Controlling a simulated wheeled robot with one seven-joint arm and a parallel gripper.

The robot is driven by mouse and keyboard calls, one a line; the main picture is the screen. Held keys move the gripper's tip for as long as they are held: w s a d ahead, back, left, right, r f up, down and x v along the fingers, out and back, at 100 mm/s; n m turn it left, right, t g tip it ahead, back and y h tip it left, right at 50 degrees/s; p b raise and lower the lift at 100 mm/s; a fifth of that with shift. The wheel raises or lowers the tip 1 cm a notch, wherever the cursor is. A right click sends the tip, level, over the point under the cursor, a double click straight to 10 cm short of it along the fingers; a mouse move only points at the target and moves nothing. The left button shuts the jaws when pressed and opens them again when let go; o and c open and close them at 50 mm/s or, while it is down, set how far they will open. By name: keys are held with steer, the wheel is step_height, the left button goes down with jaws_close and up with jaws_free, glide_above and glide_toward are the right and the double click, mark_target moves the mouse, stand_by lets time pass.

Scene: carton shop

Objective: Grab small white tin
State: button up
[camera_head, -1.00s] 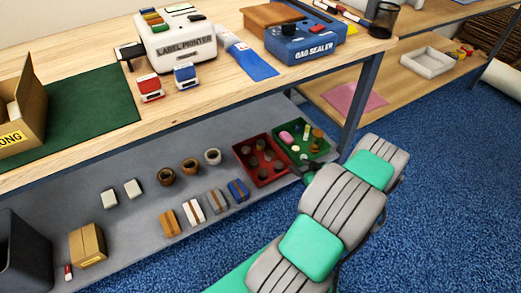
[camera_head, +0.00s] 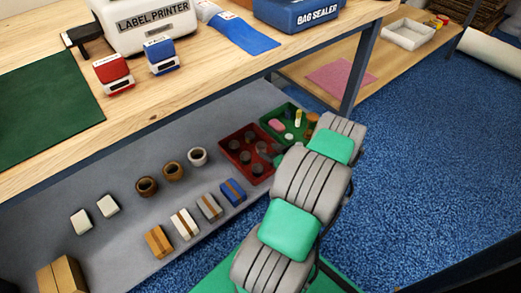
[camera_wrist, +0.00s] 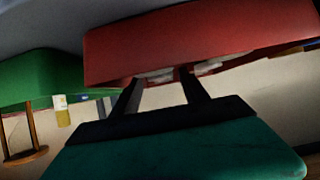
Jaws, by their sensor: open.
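I cannot single out the small white tin for certain. Two small whitish boxes (camera_head: 94,213) stand on the grey lower shelf at left in the head view. In the wrist view, pale objects (camera_wrist: 208,66) show partly at the edge of the red tray (camera_wrist: 190,40), near my fingertips; what they are is unclear. The red tray (camera_head: 226,144) holds several dark round items in the head view. My gripper (camera_wrist: 160,77) is open, its two dark fingers apart beside the red tray, with nothing visibly held. In the head view my arm largely hides it.
A green tray (camera_head: 268,125) with small items adjoins the red tray; it also shows in the wrist view (camera_wrist: 45,75). Several cups (camera_head: 173,171) and striped boxes (camera_head: 185,224) stand on the shelf (camera_head: 120,240). The wooden tabletop (camera_head: 190,85) overhangs it; a table leg (camera_head: 360,70) stands right.

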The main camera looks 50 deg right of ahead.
mark_target(265, 149)
steer(key=b+x, duration=0.2)
steer(key=x, duration=0.2)
steer(key=shift+w+f, duration=0.25)
steer(key=shift+f, duration=0.05)
steer(key=shift+w+d, duration=0.15)
steer(key=shift+r, duration=0.1)
jaws_close()
steer(key=shift+r, duration=0.1)
